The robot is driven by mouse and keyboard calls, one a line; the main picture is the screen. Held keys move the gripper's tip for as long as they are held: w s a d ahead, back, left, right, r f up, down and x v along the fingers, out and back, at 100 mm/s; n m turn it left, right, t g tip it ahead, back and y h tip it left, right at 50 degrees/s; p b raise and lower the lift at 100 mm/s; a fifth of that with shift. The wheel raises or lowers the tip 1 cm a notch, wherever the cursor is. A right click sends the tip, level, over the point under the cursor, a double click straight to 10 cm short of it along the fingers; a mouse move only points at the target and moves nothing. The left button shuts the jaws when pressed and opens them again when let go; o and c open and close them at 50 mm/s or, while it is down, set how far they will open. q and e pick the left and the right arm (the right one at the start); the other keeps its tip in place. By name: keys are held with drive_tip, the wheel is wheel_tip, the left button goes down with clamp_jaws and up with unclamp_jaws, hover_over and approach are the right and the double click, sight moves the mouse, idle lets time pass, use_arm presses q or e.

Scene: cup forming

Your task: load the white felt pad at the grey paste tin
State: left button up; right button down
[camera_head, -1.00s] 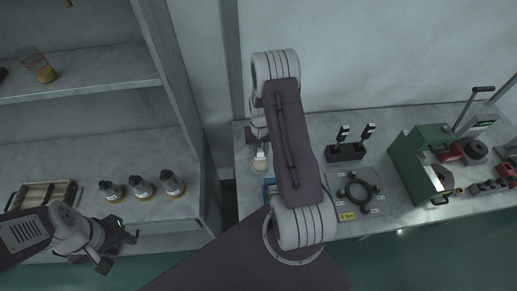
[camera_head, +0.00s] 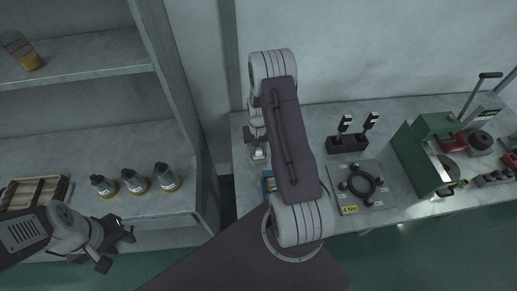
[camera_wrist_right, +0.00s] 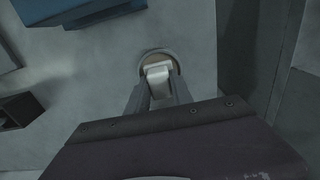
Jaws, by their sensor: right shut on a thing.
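The white felt pad (camera_wrist_right: 158,74) is held between the two fingers of my right gripper (camera_wrist_right: 157,88), in the right wrist view. The round grey paste tin (camera_wrist_right: 178,62), with tan paste inside, lies directly under the pad, whose end overlaps the tin's opening. I cannot tell whether pad and paste touch. In the head view the pad (camera_head: 259,152) and tin (camera_head: 258,163) show small beside my right arm, which hides part of the bench there. My left gripper (camera_head: 119,247) is open and empty, in front of the left shelf unit.
Several dark bottles (camera_head: 134,182) and a wooden tray (camera_head: 35,191) stand on the left shelf. A blue object (camera_head: 268,184) lies close to the tin. Right on the bench are a plate with a black ring (camera_head: 361,187), a black block with two handles (camera_head: 347,144) and a green machine (camera_head: 420,160).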

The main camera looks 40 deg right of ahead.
sight(258, 149)
drive_tip(key=shift+f+b, duration=0.4)
drive_tip(key=shift+f, duration=0.1)
idle(1.5)
wheel_tip(258, 149, up, 7)
drive_tip(key=p, duration=0.5)
drive_tip(key=shift+p, duration=0.4)
idle(0.4)
drive_tip(key=s+a+r+n+b, duration=0.1)
drive_tip(key=a+r+n+b, duration=0.1)
drive_tip(key=a, duration=0.5)
drive_tip(key=s+a+r+n+b, duration=0.2)
drive_tip(key=a+r, duration=0.3)
drive_tip(key=a, duration=0.3)
drive_tip(key=shift+s+r+n+b, duration=0.3)
drive_tip(key=shift+n+b, duration=0.5)
drive_tip(key=shift+n, duration=0.1)
